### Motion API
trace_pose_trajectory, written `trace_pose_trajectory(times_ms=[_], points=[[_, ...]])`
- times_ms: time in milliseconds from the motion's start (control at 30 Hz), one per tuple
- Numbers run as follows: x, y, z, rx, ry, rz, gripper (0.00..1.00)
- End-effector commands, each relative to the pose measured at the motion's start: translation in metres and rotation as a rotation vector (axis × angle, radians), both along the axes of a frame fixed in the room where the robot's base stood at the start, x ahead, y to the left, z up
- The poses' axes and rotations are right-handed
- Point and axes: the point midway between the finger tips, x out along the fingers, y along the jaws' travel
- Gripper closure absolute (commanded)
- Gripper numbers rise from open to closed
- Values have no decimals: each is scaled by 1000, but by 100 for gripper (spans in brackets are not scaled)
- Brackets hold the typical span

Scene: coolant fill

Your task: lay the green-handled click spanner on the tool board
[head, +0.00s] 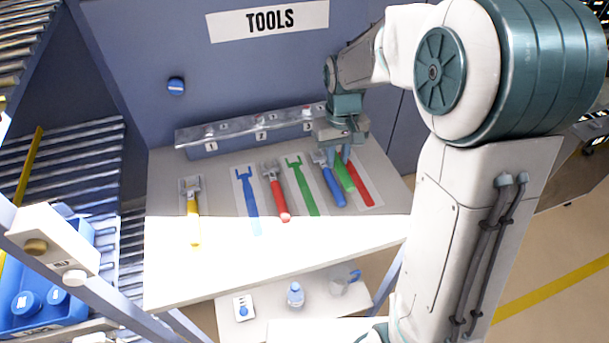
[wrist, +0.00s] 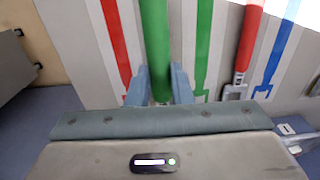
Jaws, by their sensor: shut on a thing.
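The green-handled click spanner (head: 344,175) is in my gripper (head: 341,152), over the right part of the tool board (head: 237,188). In the wrist view its green handle (wrist: 154,40) runs between the two fingers of my gripper (wrist: 158,86), which are shut on it. Its head end is hidden by the gripper. The handle appears raised above the board; the exact gap cannot be told. A green spanner outline (head: 303,188) on the board is bare, left of the held spanner in the head view. It also shows in the wrist view (wrist: 203,45), right of the handle.
A blue-handled spanner (head: 332,186) lies close left of the held one. A red-handled spanner (head: 276,195) and a yellow-handled spanner (head: 193,215) lie further left. Blue (head: 248,200) and red (head: 360,184) outlines are bare. A numbered rail (head: 240,133) runs behind.

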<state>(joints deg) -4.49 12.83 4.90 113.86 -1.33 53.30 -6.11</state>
Motion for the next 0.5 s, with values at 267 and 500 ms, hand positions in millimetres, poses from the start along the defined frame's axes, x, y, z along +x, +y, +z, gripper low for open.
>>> trace_pose_trajectory(times_ms=[267,500], points=[[1,59,-35,0,4,1,100],[2,74,-49,-1,2,-2,100]])
